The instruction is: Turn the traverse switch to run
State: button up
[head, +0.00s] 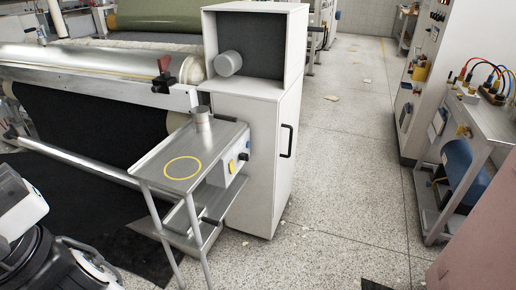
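A small grey control box (226,170) sits under the right side of a metal stand, against the white cabinet. It carries a yellow part (232,166) and a dark knob (243,157); no lettering is readable, so I cannot tell which is the traverse switch or how it is set. A red and black handle (163,75) stands on the machine's rail at the left. My gripper (98,268) is at the lower left, low and well apart from the control box. Its dark fingers are small and partly cut off, and I see nothing clearly held.
The metal stand (208,142) has a yellow ring marking and a metal cup (202,118) on top. A tall white cabinet (262,150) stands behind it. A long roller (100,62) runs left. The speckled floor (345,170) is open to the right, up to a cart (488,125).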

aim_at(244, 156)
jog(key=i+l, duration=0.8)
jog(key=i+j, duration=0.1)
jog(key=i, duration=0.2)
jog(key=i+j+u, duration=0.1)
jog(key=i, duration=0.2)
